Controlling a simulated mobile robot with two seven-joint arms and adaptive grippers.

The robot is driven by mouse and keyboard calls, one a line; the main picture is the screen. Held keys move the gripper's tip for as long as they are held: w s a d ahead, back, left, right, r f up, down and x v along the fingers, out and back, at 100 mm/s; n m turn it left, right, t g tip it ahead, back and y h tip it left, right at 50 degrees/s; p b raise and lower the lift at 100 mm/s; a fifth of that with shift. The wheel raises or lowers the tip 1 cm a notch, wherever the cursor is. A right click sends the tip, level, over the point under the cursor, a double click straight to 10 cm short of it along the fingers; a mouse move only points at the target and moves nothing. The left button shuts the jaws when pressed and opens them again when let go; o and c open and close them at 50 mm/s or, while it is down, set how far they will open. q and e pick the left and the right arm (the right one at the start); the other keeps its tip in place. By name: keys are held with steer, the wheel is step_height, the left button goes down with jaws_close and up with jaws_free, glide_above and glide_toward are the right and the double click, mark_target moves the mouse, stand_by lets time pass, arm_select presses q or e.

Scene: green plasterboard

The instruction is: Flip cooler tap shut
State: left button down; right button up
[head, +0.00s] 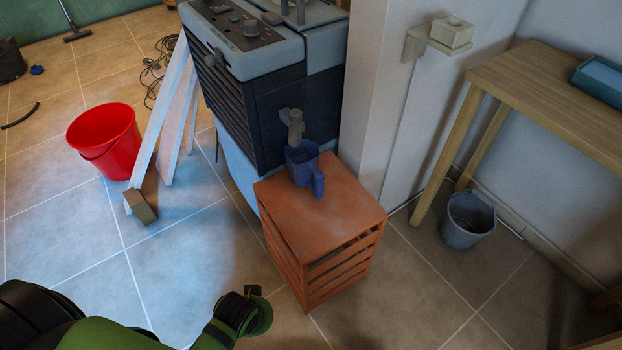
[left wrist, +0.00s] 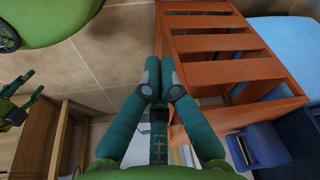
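In the head view, the cooler (head: 290,100) is a dark slatted box with a grey top panel. Its grey tap (head: 293,122) sticks out of the front, just above a blue jug (head: 304,168). The jug stands on an upturned orange slatted crate (head: 345,195); whether any water runs is too small to tell. In the left wrist view, my left gripper (left wrist: 160,68) has its teal fingertips together, with nothing seen between them, beside the crate (left wrist: 215,72). My right gripper (left wrist: 22,90) shows small at the left edge there, fingers apart and empty, far from the tap.
In the head view, a red bucket (head: 104,140) and leaning boards (head: 165,120) stand left of the cooler. A wooden table (head: 535,85) and grey bucket (head: 467,220) are at the right. A wall pillar (head: 390,100) adjoins the cooler.

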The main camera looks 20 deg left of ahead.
mark_target(295, 127)
arm_select(q)
steer(key=w+d+r+m+t+y+b, duration=0.2)
steer(key=w+r+t+y+b, duration=0.25)
steer(key=w+r, duration=0.95)
steer(key=w+d+r+m+t+y, duration=0.1)
steer(key=w+d+r+t+y, duration=0.1)
steer(key=w+r, duration=0.5)
steer(key=w+d+r+m+t+y, duration=0.2)
steer(key=w+d+r+t, duration=0.3)
steer(key=w+r, duration=0.2)
steer(key=shift+d+r+b, duration=0.15)
steer(key=shift+r+b, duration=0.3)
steer(key=shift+r, duration=0.25)
arm_select(e)
steer(key=w+f+t, duration=0.1)
steer(key=w+f, duration=0.3)
steer(key=w, duration=0.1)
steer(key=shift+a, duration=0.25)
arm_select(q)
steer(key=w+a+f, duration=0.2)
steer(key=w+a, duration=0.5)
steer(key=a, duration=0.1)
steer(key=shift+w+a+f, duration=0.25)
steer(key=shift+a, duration=0.05)
arm_select(e)
steer(key=shift+s+d, duration=0.1)
steer(key=shift+s, duration=0.05)
